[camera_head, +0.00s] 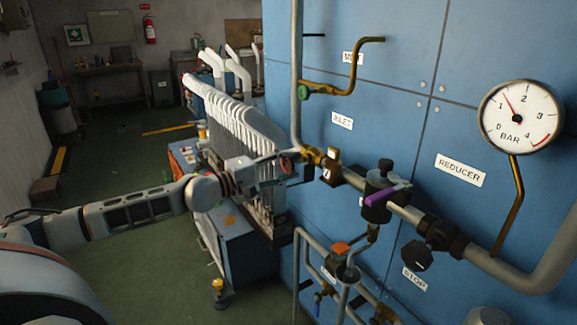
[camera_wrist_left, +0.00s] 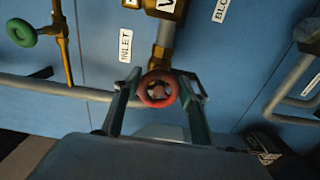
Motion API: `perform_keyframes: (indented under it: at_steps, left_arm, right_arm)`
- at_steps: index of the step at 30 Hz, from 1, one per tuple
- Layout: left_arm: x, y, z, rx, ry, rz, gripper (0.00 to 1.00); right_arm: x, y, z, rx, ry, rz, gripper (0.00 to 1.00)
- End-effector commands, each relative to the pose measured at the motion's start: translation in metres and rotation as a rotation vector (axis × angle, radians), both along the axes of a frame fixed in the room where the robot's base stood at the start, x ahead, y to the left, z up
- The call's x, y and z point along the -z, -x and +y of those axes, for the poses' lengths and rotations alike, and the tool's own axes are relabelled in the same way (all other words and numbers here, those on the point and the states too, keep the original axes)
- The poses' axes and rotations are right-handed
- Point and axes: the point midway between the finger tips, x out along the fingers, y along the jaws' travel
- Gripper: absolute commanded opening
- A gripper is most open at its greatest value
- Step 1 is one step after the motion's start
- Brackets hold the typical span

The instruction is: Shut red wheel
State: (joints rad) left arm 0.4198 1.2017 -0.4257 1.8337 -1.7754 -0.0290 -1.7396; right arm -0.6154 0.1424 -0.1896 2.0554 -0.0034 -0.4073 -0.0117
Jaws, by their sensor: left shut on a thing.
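The red wheel (camera_wrist_left: 158,89) is a small round handwheel on a brass valve of the blue panel. In the left wrist view it sits between the two fingers of my left gripper (camera_wrist_left: 158,100), which is shut on it. My right gripper is in neither view.
A green wheel (camera_head: 303,92) sits on a brass pipe above. A purple lever (camera_head: 388,195), a black knob (camera_head: 417,256) and a pressure gauge (camera_head: 521,116) are to the right. A white-piped machine (camera_head: 240,125) stands behind my left arm. Lower pipes carry an orange-topped part (camera_head: 341,248).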

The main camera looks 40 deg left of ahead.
Motion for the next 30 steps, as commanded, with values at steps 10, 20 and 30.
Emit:
perform_keyframes:
  at_steps: [10,20,30]
  left_arm:
    - [0.001,0.0,0.001,-0.001,-0.005,-0.001,0.51]
    - [0.0,0.0,0.0,0.0,-0.003,-0.001,0.59]
    - [0.002,0.02,0.009,-0.001,-0.006,0.004,0.59]
  right_arm:
    - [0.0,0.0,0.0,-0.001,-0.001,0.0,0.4]
    - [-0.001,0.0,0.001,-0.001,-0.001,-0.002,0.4]
    - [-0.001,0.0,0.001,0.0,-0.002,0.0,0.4]
